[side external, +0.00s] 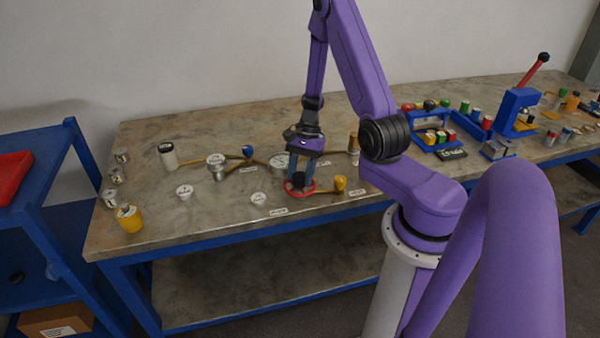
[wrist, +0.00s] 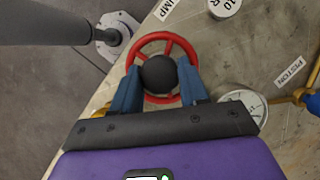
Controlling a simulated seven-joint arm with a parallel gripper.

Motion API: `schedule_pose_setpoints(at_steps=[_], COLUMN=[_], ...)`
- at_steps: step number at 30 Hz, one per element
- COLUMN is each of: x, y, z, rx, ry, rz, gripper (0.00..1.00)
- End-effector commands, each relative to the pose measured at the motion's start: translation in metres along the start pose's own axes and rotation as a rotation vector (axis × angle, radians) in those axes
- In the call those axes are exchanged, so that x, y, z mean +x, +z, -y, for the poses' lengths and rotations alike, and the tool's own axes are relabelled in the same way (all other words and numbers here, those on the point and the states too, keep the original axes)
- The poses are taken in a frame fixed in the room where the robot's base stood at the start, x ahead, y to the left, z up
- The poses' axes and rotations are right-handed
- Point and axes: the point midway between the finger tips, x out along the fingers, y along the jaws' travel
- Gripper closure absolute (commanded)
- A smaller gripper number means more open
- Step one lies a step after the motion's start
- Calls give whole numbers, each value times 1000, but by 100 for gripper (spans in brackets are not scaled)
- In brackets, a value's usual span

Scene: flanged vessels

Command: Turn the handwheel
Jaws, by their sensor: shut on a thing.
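The handwheel (side external: 300,193) is a red spoked ring near the front edge of the workbench. It also shows in the wrist view (wrist: 166,37), with a dark round hub knob (wrist: 159,73) at its middle. My gripper (side external: 296,183) reaches down over the wheel from above. In the wrist view its two blue fingers (wrist: 160,85) stand on either side of the dark knob and are shut on it. The fingers and knob hide part of the wheel's near side.
A white gauge (wrist: 245,103) stands close to the right finger in the wrist view. A yellow knob (side external: 340,183) on a brass pipe is just right of the wheel. White caps (side external: 258,198) lie to the left. Blue racks (side external: 437,138) stand farther right.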

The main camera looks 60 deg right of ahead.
Motion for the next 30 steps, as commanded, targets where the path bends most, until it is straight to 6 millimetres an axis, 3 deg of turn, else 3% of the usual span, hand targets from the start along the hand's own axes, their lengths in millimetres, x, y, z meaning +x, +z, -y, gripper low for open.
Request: schedule_pose_setpoints(at_steps=[15, 30], x=[0, 0], y=[1, 1], z=[-2, -3], rx=[400, 545], ry=[-167, -228], rz=[0, 1], gripper=[87, 87])
